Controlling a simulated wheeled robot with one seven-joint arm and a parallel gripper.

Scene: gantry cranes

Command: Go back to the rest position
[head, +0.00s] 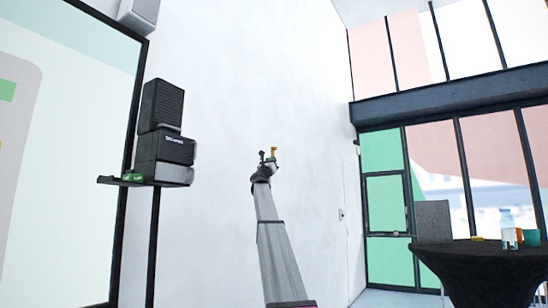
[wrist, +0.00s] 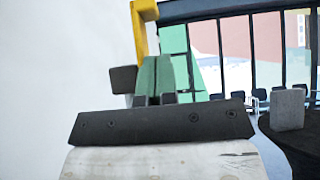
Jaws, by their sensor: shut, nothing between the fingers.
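My gripper (head: 269,157) is at the end of my raised arm, in the middle of the head view, in front of the white wall. It is small there, but it is shut and holds nothing. In the wrist view my gripper (wrist: 154,98) shows beyond a dark bar across the lower part of the picture. A yellow piece stands up by the gripper in both views; I cannot tell exactly how it is joined. The task names no other object.
A shelf (head: 112,180) with black speakers (head: 163,105) is left of my arm. A dark-covered round table (head: 480,262) with a bottle (head: 508,230) and a teal cup (head: 531,238) stands at the right. Tall windows close the back.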

